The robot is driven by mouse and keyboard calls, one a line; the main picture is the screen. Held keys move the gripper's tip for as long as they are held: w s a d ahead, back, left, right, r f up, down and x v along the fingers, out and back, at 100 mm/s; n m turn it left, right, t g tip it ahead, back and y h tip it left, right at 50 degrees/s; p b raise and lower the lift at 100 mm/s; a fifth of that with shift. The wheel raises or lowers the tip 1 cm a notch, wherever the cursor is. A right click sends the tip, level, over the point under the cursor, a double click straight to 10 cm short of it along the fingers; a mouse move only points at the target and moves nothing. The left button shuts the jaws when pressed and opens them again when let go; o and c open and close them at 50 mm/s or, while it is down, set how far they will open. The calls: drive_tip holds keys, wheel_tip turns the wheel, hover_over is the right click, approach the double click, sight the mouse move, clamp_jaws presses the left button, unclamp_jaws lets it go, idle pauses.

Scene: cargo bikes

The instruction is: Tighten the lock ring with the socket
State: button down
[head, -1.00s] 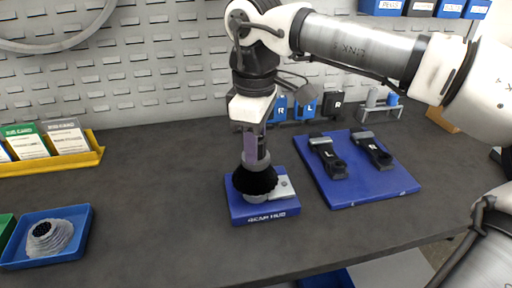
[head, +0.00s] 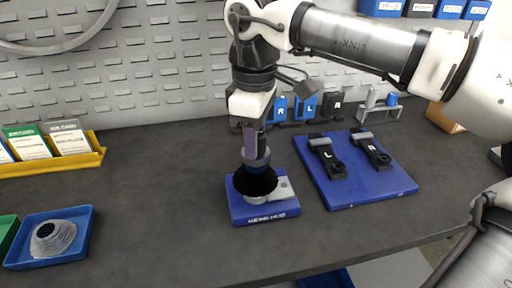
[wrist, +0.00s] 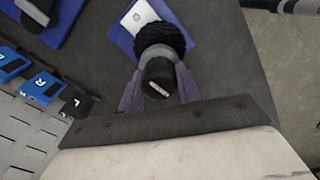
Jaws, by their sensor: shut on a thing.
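The blue stand marked as a rear hub (head: 265,217) sits on the dark bench, with a black round toothed part (head: 255,184) and a pale grey base on it. My gripper (head: 257,152) is above this part, its purple fingers pointing down. In the wrist view the fingers (wrist: 160,88) are shut on the socket (wrist: 158,72), a short dark cylinder with a grey collar. The socket also shows in the head view (head: 259,167), upright over the middle of the black part. The lock ring and the socket's lower end are hidden, so I cannot tell whether they touch.
A blue board (head: 380,190) with two black parts marked L and R lies to the right. A blue tray (head: 20,257) holding a grey ridged cone stands at left, below a yellow card rack (head: 85,163). The bench between tray and stand is clear.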

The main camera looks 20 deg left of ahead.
drive_tip(key=shift+r, duration=0.15)
drive_tip(key=n, duration=0.2)
drive_tip(key=shift+n, duration=0.3)
drive_tip(key=n+p, duration=0.1)
drive_tip(key=n, duration=0.9)
drive_tip(key=shift+n+p, duration=0.3)
drive_tip(key=shift+p, duration=0.05)
drive_tip(key=n, duration=0.6)
drive_tip(key=shift+d+p, duration=0.1)
drive_tip(key=shift+p, duration=0.3)
drive_tip(key=n, duration=0.6)
drive_tip(key=shift+n, duration=0.4)
drive_tip(key=shift+f+b, duration=0.6)
drive_tip(key=shift+f, duration=0.35)
